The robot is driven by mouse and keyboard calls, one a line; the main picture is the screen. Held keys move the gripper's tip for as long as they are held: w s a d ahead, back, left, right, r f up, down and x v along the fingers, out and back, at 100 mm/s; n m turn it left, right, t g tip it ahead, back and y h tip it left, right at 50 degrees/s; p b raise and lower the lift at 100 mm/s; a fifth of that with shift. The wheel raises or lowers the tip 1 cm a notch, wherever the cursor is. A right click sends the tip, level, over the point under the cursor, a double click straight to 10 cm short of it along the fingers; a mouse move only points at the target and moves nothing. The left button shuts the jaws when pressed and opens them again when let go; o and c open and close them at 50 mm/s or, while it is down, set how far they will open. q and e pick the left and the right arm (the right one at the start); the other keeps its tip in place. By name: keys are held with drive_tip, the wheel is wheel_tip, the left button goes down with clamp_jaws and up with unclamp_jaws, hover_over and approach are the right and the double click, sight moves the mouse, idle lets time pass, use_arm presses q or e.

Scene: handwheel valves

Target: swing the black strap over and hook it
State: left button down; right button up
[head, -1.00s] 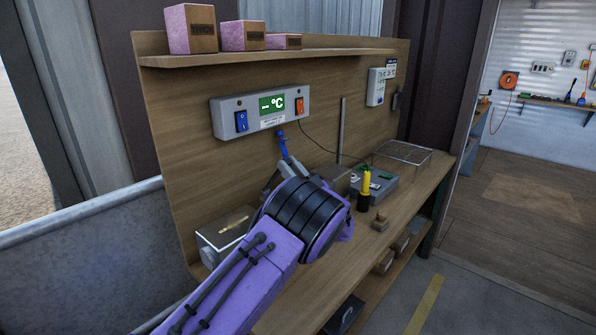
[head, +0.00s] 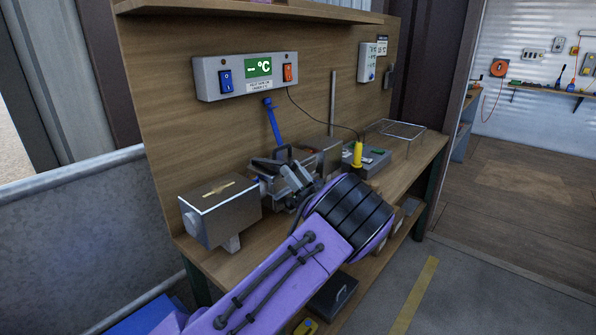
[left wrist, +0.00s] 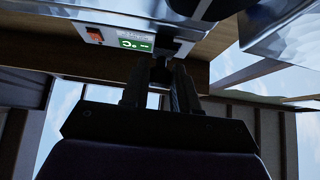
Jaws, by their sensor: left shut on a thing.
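A grey metal clamp-like device (head: 294,177) with dark parts stands on the wooden bench below the display. The black strap (head: 270,164) seems to be the dark piece at its upper left, partly mixed with other dark parts. In the left wrist view my left gripper (left wrist: 161,75) is closed on a dark piece that looks like the strap, below the display. Where the hook is, I cannot tell. My right gripper is not in view.
A blue lever (head: 271,122) rises behind the device. A grey metal box (head: 220,208) stands at its left. The display panel (head: 246,76) is on the backboard.

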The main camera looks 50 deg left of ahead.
use_arm(q)
drive_tip(key=shift+s+a+f, duration=0.15)
drive_tip(key=shift+f, duration=0.4)
drive_tip(key=c, duration=0.9)
unclamp_jaws()
drive_tip(key=shift+a, duration=0.2)
drive_tip(key=shift+o, duration=0.2)
drive_tip(key=shift+a+f, duration=0.15)
drive_tip(key=shift+a, duration=0.1)
drive_tip(key=shift+d, duration=0.2)
drive_tip(key=shift+d+f+b, duration=0.1)
drive_tip(key=shift+d+b, duration=0.15)
drive_tip(key=shift+b, duration=0.1)
drive_tip(key=w+d+b, duration=0.2)
drive_tip(key=d, duration=1)
drive_tip(key=shift+f, duration=0.25)
